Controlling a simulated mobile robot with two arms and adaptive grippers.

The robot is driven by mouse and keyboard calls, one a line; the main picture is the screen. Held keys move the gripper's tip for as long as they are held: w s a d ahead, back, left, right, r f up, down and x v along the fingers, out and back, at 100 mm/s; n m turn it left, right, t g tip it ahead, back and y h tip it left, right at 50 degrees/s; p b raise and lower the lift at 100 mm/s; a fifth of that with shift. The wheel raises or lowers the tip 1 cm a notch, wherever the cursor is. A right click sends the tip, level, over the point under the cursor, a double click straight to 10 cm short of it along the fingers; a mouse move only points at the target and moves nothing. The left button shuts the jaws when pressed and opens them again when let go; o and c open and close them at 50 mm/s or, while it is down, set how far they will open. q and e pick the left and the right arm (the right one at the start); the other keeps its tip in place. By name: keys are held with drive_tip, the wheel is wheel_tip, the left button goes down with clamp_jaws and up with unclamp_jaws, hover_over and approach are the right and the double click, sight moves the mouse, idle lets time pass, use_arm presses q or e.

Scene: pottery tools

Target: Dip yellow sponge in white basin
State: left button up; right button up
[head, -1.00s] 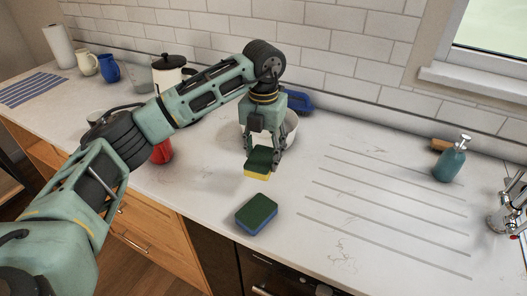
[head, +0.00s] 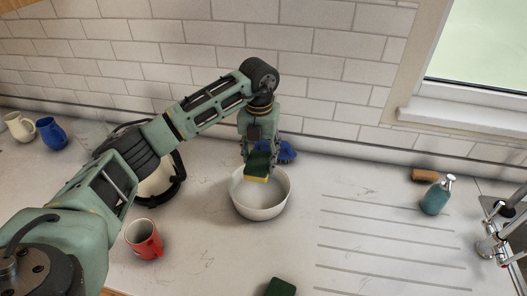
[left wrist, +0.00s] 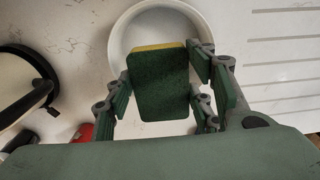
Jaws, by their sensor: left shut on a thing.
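The yellow sponge (head: 257,168) has a dark green scouring side and a thin yellow side. My left gripper (head: 258,158) is shut on it and holds it over the far part of the white basin (head: 262,207). In the left wrist view the sponge (left wrist: 158,85) hangs between the fingers (left wrist: 160,95), with its green face to the camera. The white basin's rim (left wrist: 120,30) shows behind and around it there. The gap between sponge and basin floor is hard to judge.
A red mug (head: 144,239) and a black-handled pot (head: 158,182) stand left of the basin. A blue object (head: 287,152) lies behind it. The ridged drainboard (head: 385,245) at right is clear.

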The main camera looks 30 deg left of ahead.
use_arm(q)
drive_tip(key=shift+w+d+r, duration=0.1)
drive_tip(key=shift+w, duration=0.1)
drive_tip(key=shift+f, duration=0.2)
drive_tip(key=shift+f+b, duration=0.3)
wheel_tip(320, 180, down, 8)
drive_tip(key=b, duration=0.5)
drive_tip(key=shift+f+b, duration=0.25)
drive_tip(key=shift+b, duration=0.15)
drive_tip(key=shift+f+b, duration=0.4)
drive_tip(key=shift+f, duration=0.35)
use_arm(e)
wheel_tip(320, 180, down, 7)
drive_tip(key=d, duration=0.2)
drive_tip(key=shift+s+d, duration=0.15)
drive_tip(key=shift+s, duration=0.05)
use_arm(q)
drive_tip(key=shift+f, duration=0.25)
use_arm(e)
drive_tip(key=shift+f, duration=0.2)
use_arm(q)
drive_tip(key=shift+f+b, duration=1)
drive_tip(key=shift+f, duration=0.1)
use_arm(e)
drive_tip(key=shift+a+f, duration=0.25)
drive_tip(key=shift+f, duration=0.55)
